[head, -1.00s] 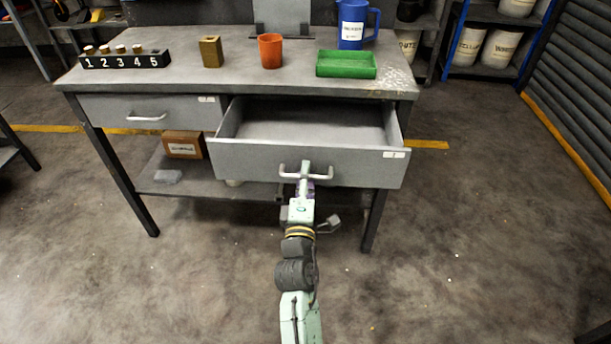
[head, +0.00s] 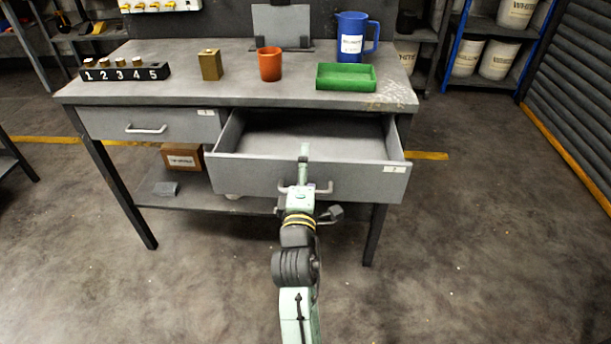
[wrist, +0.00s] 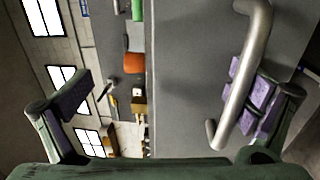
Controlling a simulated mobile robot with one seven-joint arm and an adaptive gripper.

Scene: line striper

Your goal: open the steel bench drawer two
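Steel bench drawer two (head: 345,180), the right-hand grey drawer with a small label at its right end, stands well out from the bench, and its empty floor shows. Its bar handle (head: 324,190) is on the front face and also crosses the right of the wrist view (wrist: 250,70). My gripper (head: 303,175) is at the handle with its fingers spread. In the wrist view the gripper (wrist: 160,98) has one finger far left, clear of the bar. The right finger's purple pads lie right at the bar, partly hidden by it; contact is unclear.
The left drawer (head: 150,124) is closed. On the bench top (head: 220,92) stand a numbered black rack (head: 125,74), a brass block (head: 210,65), an orange cup (head: 269,64), a green tray (head: 346,85) and a blue jug (head: 352,38). The floor in front is clear.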

